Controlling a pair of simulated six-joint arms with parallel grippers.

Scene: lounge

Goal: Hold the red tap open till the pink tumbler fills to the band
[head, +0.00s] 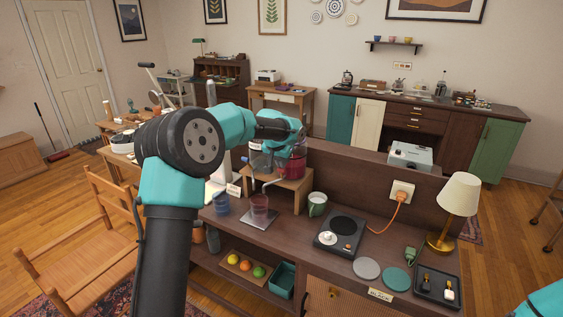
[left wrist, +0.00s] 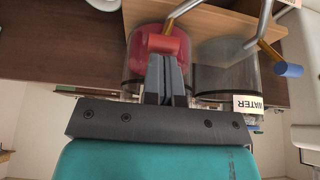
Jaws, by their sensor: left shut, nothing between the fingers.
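In the left wrist view, that red dispenser (left wrist: 136,58) has a tap with a red handle (left wrist: 164,42). My left gripper (left wrist: 165,60) is shut and empty, with its fingertips right at the red handle; I cannot tell whether they touch. No flow can be made out. My right gripper is out of view.
The clear water dispenser (left wrist: 225,65) with a blue-handled tap (left wrist: 288,69) stands beside the red one. A blue cup (head: 221,204), a green and white mug (head: 317,204), a hot plate (head: 340,232) and a lamp (head: 457,195) share the desk.

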